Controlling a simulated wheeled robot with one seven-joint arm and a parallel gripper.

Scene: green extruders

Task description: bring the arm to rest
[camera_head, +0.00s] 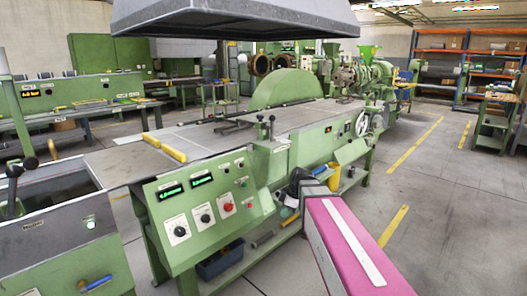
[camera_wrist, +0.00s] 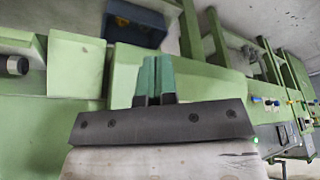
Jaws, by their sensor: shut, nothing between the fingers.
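My gripper (camera_wrist: 157,60) shows in the wrist view, its two teal fingers pressed together above a dark mounting plate. Nothing is held between them. The fingers point toward the green framework of a machine; I cannot tell the exact gap to it. In the head view, a pink arm link of mine with a white strip reaches in from the lower right toward the machine's front side. The gripper's fingers cannot be made out there.
A green machine with a control panel (camera_head: 201,206) and grey worktop (camera_head: 229,135) stands close in front. A blue bin (camera_wrist: 136,22) sits under it. A shelving rack (camera_head: 491,65) stands at the back right. Open floor (camera_head: 446,220) lies to the right.

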